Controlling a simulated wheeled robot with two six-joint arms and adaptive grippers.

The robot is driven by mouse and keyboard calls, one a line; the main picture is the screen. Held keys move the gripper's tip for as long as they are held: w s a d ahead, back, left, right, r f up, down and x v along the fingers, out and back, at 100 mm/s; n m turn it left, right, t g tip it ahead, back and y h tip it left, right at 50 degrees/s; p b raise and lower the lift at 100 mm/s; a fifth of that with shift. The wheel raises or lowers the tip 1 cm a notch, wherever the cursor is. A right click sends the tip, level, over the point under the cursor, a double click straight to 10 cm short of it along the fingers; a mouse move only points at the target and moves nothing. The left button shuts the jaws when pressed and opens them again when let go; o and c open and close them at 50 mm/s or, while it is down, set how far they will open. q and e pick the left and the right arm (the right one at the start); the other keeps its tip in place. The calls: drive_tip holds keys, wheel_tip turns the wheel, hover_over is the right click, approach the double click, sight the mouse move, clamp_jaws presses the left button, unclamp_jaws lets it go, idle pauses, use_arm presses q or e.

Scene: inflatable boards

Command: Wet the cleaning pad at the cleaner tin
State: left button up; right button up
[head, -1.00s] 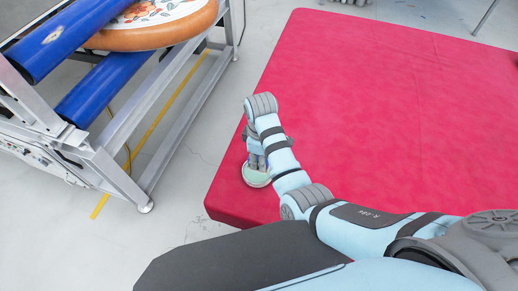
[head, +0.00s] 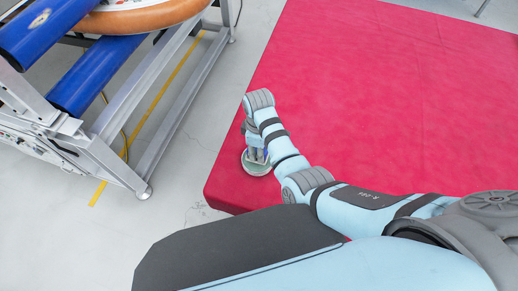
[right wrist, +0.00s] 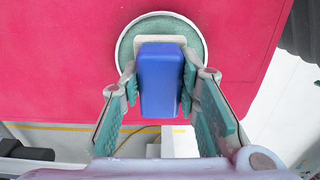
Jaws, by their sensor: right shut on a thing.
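The cleaner tin is a round, shallow tin with a pale rim and a grey-green inside (right wrist: 126,45); it stands near the red board's left corner in the head view (head: 257,170). My right gripper (right wrist: 159,98) is shut on the blue block of the cleaning pad (right wrist: 160,80). The pad's cream lower edge shows against the tin's green inside, so the pad is over or in the tin; I cannot tell whether it touches the bottom. In the head view my right gripper (head: 256,150) points down at the tin and partly hides it. My left gripper is not in view.
The red board (head: 400,100) lies flat and is mostly clear. To the left stands a metal frame (head: 165,130) with blue rollers (head: 90,75) and an orange-edged round piece (head: 145,18). Grey floor with a yellow line (head: 165,95) lies between.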

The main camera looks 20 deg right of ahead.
drive_tip(key=shift+s, duration=0.15)
drive_tip(key=shift+f, duration=0.35)
drive_tip(key=shift+f, duration=0.15)
idle(1.6)
drive_tip(key=shift+r, duration=3.55)
drive_tip(key=shift+f, duration=0.1)
